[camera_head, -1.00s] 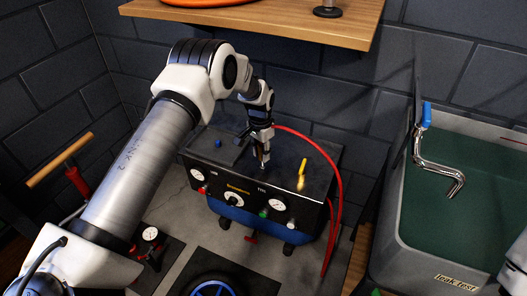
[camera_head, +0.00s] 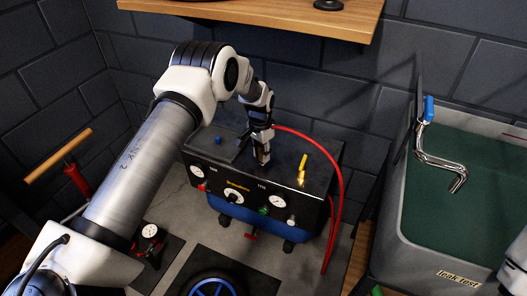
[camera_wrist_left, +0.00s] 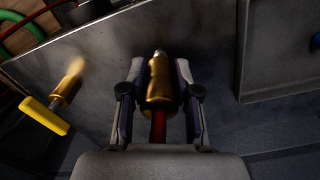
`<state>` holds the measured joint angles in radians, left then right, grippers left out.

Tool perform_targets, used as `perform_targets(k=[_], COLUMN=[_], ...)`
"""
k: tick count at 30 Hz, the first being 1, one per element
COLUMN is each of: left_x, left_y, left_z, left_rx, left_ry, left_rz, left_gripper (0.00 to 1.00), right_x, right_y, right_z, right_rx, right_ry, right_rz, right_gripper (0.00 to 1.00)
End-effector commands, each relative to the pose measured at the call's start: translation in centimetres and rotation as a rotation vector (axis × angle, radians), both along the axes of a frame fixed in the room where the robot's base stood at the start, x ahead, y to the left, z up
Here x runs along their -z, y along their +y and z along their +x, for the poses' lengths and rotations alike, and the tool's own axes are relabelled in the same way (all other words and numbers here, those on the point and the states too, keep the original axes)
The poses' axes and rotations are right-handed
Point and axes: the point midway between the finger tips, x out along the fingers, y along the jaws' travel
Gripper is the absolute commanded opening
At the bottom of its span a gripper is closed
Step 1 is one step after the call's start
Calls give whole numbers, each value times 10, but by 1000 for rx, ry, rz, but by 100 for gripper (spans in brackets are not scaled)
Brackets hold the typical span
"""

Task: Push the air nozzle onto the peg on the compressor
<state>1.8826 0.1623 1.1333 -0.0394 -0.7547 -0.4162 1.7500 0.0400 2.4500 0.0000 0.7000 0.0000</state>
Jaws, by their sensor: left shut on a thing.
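The compressor (camera_head: 234,203) is a black and blue box on the floor, with gauges and knobs on its front. My left gripper (camera_head: 262,160) is low over its top. In the left wrist view, the left gripper (camera_wrist_left: 160,75) is shut on the brass air nozzle (camera_wrist_left: 160,82), which has a red hose behind it and a silvery tip in front. I cannot tell a peg apart from that tip, or whether the nozzle touches one. My right gripper is out of view; only a white arm part shows at the right edge.
A brass fitting with a yellow lever (camera_head: 303,170) stands on the compressor top, to the right of my gripper. The red hose (camera_head: 340,185) loops down the right side. A grey sink (camera_head: 405,245) is at right, and a wooden shelf (camera_head: 330,22) hangs above.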

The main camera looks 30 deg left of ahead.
Motion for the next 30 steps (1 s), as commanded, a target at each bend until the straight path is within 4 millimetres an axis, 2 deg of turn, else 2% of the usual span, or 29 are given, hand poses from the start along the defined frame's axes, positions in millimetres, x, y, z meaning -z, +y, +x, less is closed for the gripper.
perform_targets(k=[20, 21, 23, 24, 30], left_x=[14, 14, 13, 13, 14], left_y=[0, 0, 0, 0, 0], left_z=[0, 0, 0, 0, 0], left_rx=[0, 0, 0, 0, 0], left_ry=[-1, -1, -1, -1, -1], left_rz=[0, 1, 0, 0, 0], left_gripper=[0, 35, 56, 60, 60], right_x=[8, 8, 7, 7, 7], right_y=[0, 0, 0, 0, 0], right_z=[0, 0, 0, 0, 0], right_rx=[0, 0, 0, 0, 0], right_ry=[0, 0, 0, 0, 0], right_rz=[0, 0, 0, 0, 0], right_gripper=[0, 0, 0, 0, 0])
